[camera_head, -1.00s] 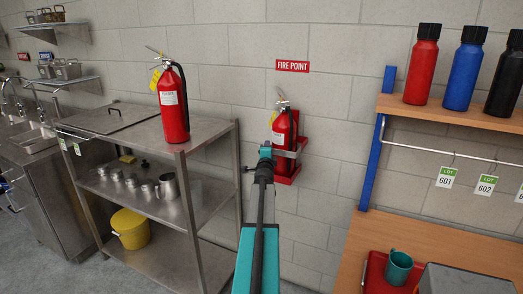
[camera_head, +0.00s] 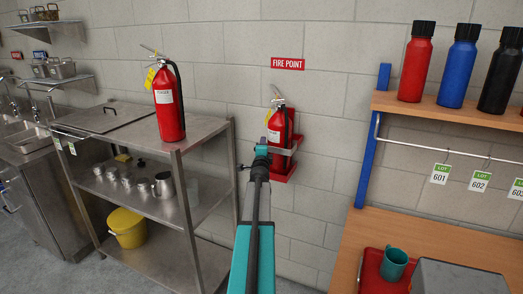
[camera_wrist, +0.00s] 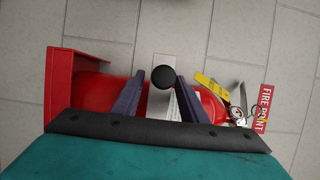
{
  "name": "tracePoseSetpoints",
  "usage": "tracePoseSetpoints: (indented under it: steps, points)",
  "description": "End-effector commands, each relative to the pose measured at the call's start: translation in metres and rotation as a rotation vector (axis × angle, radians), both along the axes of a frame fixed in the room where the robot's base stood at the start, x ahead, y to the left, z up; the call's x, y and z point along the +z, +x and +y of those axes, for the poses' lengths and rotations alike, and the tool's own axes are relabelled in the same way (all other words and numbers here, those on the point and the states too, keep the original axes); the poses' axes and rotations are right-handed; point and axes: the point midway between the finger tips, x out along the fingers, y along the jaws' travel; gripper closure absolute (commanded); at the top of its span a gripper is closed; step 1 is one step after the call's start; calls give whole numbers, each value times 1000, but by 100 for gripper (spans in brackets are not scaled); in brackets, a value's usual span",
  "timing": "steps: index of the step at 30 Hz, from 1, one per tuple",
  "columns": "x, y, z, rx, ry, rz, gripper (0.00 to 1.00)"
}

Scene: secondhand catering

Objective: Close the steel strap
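The red fire extinguisher (camera_head: 277,128) stands in a red wall bracket (camera_head: 281,172) below the fire point sign. The grey steel strap (camera_head: 282,151) shows beside it, partly hidden by my gripper. My gripper (camera_head: 262,150) is in front of the extinguisher. In the wrist view, its two dark fingers (camera_wrist: 160,82) are apart, with a round black knob (camera_wrist: 163,77) between their tips. A grey strip shows behind the knob. The knob also shows left of my gripper in the head view (camera_head: 243,168). I cannot tell whether the fingers touch it.
A steel shelf unit (camera_head: 165,146) stands at the left, with another extinguisher (camera_head: 168,105) on top and a yellow bucket (camera_head: 127,228) below. A wooden bench (camera_head: 350,245) with a red tray (camera_head: 371,270) is at the right. Bottles stand on a shelf (camera_head: 455,112) above it.

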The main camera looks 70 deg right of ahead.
Motion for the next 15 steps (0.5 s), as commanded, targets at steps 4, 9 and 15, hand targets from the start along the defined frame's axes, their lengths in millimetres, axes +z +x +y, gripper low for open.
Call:
tracePoseSetpoints:
  steps: [4, 9, 15]
  points:
    - [0, -1, 5, 1, 0, 0, 61]
    - [0, -5, 16, 1, 0, 0, 61]
    - [0, -10, 33, 1, 0, 1, 61]
